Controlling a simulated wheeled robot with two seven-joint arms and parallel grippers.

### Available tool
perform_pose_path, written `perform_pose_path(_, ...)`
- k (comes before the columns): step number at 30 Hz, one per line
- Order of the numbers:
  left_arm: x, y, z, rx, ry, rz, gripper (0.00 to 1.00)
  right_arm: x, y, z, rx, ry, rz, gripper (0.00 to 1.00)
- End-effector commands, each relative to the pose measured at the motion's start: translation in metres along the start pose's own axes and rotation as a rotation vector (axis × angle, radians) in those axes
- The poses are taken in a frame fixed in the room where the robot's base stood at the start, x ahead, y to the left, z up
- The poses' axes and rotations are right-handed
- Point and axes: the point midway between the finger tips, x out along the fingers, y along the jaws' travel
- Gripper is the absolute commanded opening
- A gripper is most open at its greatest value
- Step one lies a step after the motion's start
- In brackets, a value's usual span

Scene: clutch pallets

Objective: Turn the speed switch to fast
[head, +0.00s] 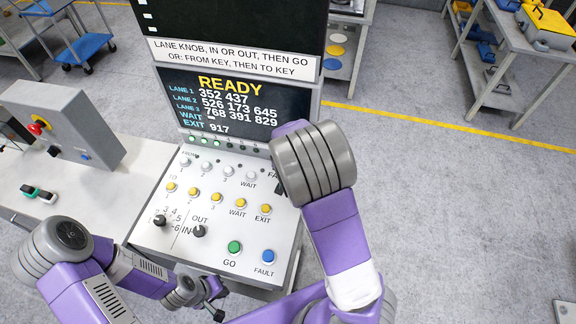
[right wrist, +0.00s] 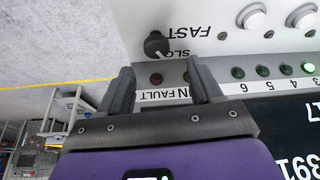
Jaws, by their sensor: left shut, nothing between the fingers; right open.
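The speed switch (right wrist: 157,44) is a small black knob on the white panel, upside down in the right wrist view, with FAST and SLOW labels beside it. Its pale pointer mark is on the side of the partly hidden SLOW label. My right gripper (right wrist: 162,84) is open, its two dark fingers apart and empty; the knob appears just beyond the fingertips, roughly between them. In the head view my right arm covers the switch and most of that gripper. My left gripper (head: 214,303) is shut and empty, low at the console's front edge.
The console panel (head: 150,234) has several white and yellow buttons, two black knobs (head: 160,220) (head: 199,231), a green GO button (head: 234,247) and a blue FAULT button (head: 268,257). The screen (head: 236,107) reads READY. A grey box with a red button (head: 36,128) stands left.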

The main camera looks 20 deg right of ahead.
Motion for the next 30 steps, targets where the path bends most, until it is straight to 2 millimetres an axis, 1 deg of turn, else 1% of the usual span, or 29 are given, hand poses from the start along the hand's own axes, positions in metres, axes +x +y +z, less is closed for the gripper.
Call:
perform_pose_path(1,0.002,-0.001,0.000,0.000,-0.001,0.000,0.00,0.010,0.002,0.001,0.002,-0.003,0.004,0.65)
perform_pose_path(3,0.003,-0.001,0.000,0.000,-0.001,0.000,0.00,0.022,0.002,0.001,0.003,-0.003,0.004,0.65)
perform_pose_path(6,0.004,-0.002,0.000,0.000,-0.001,0.000,0.00,0.038,0.002,0.001,0.002,-0.003,0.003,0.65)
perform_pose_path(10,0.004,-0.002,0.000,0.000,-0.001,0.000,0.00,0.053,0.001,0.000,0.001,-0.001,0.002,0.65)
perform_pose_path(15,0.004,-0.002,0.000,0.000,0.000,0.000,0.00,0.061,0.000,0.000,0.001,-0.001,0.000,0.65)
perform_pose_path(22,0.004,-0.002,0.000,0.000,0.000,0.000,0.00,0.061,0.000,0.000,0.000,0.000,-0.001,0.65)
perform_pose_path(30,0.004,-0.002,0.000,0.000,0.000,0.000,0.00,0.061,0.000,0.000,0.001,0.000,-0.001,0.23)
